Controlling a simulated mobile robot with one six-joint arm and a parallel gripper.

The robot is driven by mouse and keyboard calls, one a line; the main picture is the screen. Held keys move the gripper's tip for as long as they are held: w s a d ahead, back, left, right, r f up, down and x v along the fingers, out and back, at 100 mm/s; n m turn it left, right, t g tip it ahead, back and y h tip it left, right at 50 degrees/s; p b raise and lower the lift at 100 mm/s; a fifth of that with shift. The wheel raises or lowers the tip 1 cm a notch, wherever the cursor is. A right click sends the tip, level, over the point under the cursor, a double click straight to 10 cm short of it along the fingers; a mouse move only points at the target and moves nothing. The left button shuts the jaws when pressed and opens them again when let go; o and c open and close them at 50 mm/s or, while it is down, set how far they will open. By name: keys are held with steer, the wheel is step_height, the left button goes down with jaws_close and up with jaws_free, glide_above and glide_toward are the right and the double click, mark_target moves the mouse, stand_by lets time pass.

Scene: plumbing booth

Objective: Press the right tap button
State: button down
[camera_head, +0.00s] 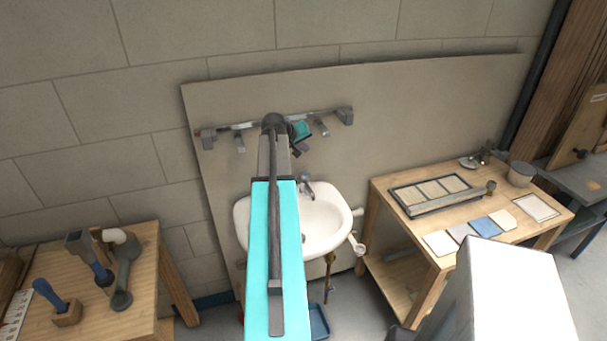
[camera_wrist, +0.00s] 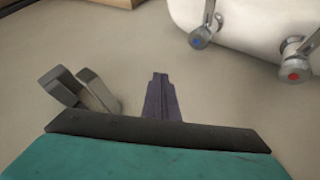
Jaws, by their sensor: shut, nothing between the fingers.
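A white sink (camera_head: 325,222) stands against the wall panel, with one chrome tap (camera_head: 307,188) showing at its back edge. My arm hides the rest of that edge. The wrist view shows two taps at the sink: one with a blue-marked button (camera_wrist: 198,40), one with a red-marked button (camera_wrist: 294,76). That view appears turned round, and the head view does not show the button colours. My gripper (camera_head: 300,149) is above the sink near the panel. In the wrist view its purple fingers (camera_wrist: 162,98) are together and empty, clear of both buttons.
A rail with several grey outlets (camera_head: 320,126) is fixed to the panel close beside my gripper; its prongs (camera_wrist: 82,90) show in the wrist view. A workbench (camera_head: 388,217) with tiles stands right of the sink. Another bench (camera_head: 145,260) with tools stands left.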

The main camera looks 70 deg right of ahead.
mark_target(303, 176)
steer(key=shift+w+a+f+b, duration=0.1)
steer(key=shift+f+b, duration=1)
steer(key=shift+f, duration=1.1)
steer(key=shift+w+f+b, duration=0.1)
steer(key=shift+f+b, duration=1)
steer(key=shift+f, duration=1.1)
steer(key=shift+s+f+b, duration=0.1)
steer(key=shift+f+b, duration=0.7)
steer(key=shift+f, duration=0.35)
steer(key=shift+r, duration=0.2)
stand_by(0.5)
steer(key=shift+r+p, duration=0.5)
steer(key=shift+r, duration=0.45)
steer(key=shift+r+p, duration=1.15)
steer(key=shift+r, duration=1.35)
